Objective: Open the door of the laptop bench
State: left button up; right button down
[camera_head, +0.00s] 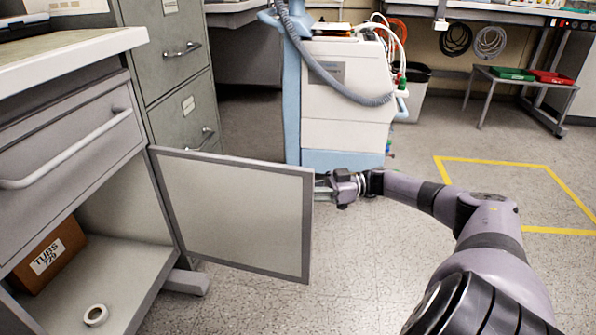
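The laptop bench (70,52) stands at the left, with a drawer above and an open compartment below. Its door (235,211), a pale panel in a grey frame, is swung wide open. It is hinged at the compartment's right side and reaches out into the room. My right gripper (326,187) is at the door's free edge, near its top corner. The fingertips are small and partly hidden by the door, so I cannot tell whether they grip it. My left gripper is not in view.
In the compartment are a cardboard box (48,254) and a white tape roll (96,314). A grey filing cabinet (170,85) stands behind the door. A white and blue medical cart (345,100) stands beyond my gripper. The floor inside the yellow marking (500,190) is clear.

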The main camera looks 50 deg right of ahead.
jog(key=shift+d+r, duration=0.15)
jog(key=c, duration=2)
grip_release()
jog(key=shift+s, duration=0.1)
jog(key=o, duration=0.3)
jog(key=shift+s+d, duration=0.1)
jog(key=shift+d, duration=0.1)
jog(key=v, duration=1.1)
jog(key=shift+s+d, duration=0.2)
